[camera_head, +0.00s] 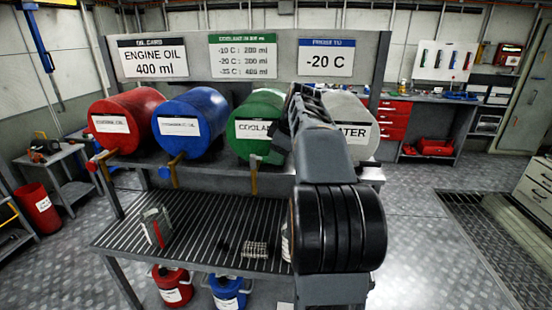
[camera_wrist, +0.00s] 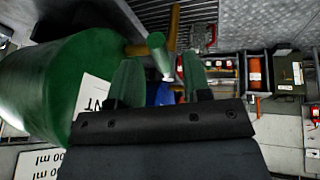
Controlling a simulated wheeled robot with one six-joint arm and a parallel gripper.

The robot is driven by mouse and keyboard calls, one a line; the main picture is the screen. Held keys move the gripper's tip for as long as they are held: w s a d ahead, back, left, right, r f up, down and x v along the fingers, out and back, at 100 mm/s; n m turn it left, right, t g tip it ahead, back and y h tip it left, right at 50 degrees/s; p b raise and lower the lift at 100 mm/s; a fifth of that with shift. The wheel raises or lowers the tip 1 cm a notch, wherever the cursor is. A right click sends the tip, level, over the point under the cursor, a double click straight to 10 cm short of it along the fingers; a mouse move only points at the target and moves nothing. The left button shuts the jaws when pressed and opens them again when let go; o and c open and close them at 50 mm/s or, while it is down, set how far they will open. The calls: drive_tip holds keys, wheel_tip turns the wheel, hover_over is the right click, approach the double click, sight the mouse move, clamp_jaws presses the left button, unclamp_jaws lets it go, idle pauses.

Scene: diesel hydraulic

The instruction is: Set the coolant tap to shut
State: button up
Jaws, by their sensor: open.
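The green coolant drum (camera_head: 258,118) lies on its side on the rack, and it fills the left of the wrist view (camera_wrist: 55,85). Its coolant tap has a brass body (camera_head: 253,182) and a green handle (camera_wrist: 157,48). My gripper (camera_wrist: 160,72) is open and empty, with one finger on either side of the handle's line in the wrist view. The handle lies between or just beyond the fingertips; I cannot tell if they touch. In the head view my arm hides the drum's right edge and most of the gripper.
A red drum (camera_head: 125,120), a blue drum (camera_head: 190,122) and a grey water drum (camera_head: 352,115) share the rack. A can (camera_head: 155,228) stands on the slatted shelf (camera_head: 200,215) below. Open metal floor (camera_head: 420,240) lies to the right.

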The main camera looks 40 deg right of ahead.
drive_tip(key=shift+x, duration=0.9)
drive_tip(key=shift+c, duration=0.2)
clamp_jaws()
